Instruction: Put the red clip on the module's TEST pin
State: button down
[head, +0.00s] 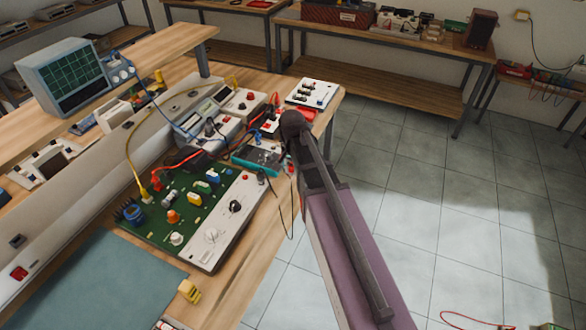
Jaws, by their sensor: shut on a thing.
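My arm (352,255) reaches from the bottom right up to the bench, ending in a dark rounded joint (293,122). My gripper's fingers cannot be made out; the arm or the clutter beside it hides them. A green circuit board with a white panel (226,222) lies on the bench left of my arm, carrying several coloured parts and a black knob (235,207). No TEST label is legible, so I cannot tell which unit or pin is meant. A red lead (178,160) runs to the board's back left corner, near a yellow part. I cannot single out the red clip.
A teal-edged device (256,160) and several small instruments crowd the bench beside my arm. A black wire hangs over the bench edge. A grey-green monitor (66,76) stands at the back left. A teal mat (95,280) lies in front. Tiled floor (440,205) at right is mostly free.

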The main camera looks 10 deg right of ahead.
aim_at(291, 165)
jog(key=shift+r+p, duration=0.4)
jog(key=shift+p, duration=0.05)
jog(key=shift+r+p, duration=3.05)
jog(key=shift+r, duration=0.05)
jog(key=shift+a, duration=0.1)
jog(key=shift+w+a+f+b, duration=0.35)
jog(key=shift+w+a, duration=0.4)
jog(key=shift+a, duration=1.8)
jog(key=shift+w+a+f+b, duration=0.35)
jog(key=shift+w+a, duration=0.35)
jog(key=shift+a, duration=1.85)
jog(key=shift+w+a+f+b, duration=0.35)
jog(key=shift+w+a, duration=0.4)
jog(key=shift+a, duration=1.8)
jog(key=shift+f, duration=0.15)
jog(key=shift+f+b, duration=2.8)
jog(key=shift+b, duration=0.15)
